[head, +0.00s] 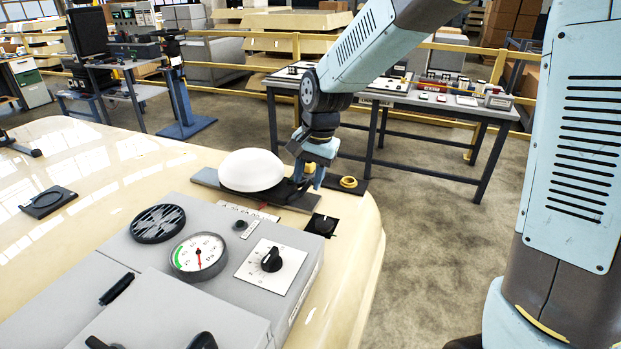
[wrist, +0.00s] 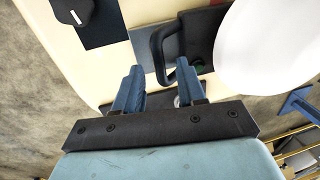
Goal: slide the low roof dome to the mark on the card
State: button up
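The low roof dome (head: 252,170) is white and smooth and sits on a flat grey rail (head: 207,178) on the cream roof. In the wrist view the dome (wrist: 270,40) fills the upper right. A dark loop handle (wrist: 157,50) stands out beside it. My gripper (head: 307,180) is low at the dome's right end. In the wrist view its two blue fingers (wrist: 159,69) are apart, with part of the handle showing between them; I cannot tell whether they touch it. A pale card strip (head: 248,211) with lettering lies along the rail's near side; its mark is too small to make out.
A grey console with a round gauge (head: 199,255) and a dial knob (head: 270,260) stands in front of the rail. A black square with a knob (head: 321,225) is near the roof edge. A yellow ring (head: 348,182) lies beyond my gripper. A work table (head: 440,105) stands behind.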

jog(key=shift+f, duration=0.4)
grip_shut()
dwell(0.5)
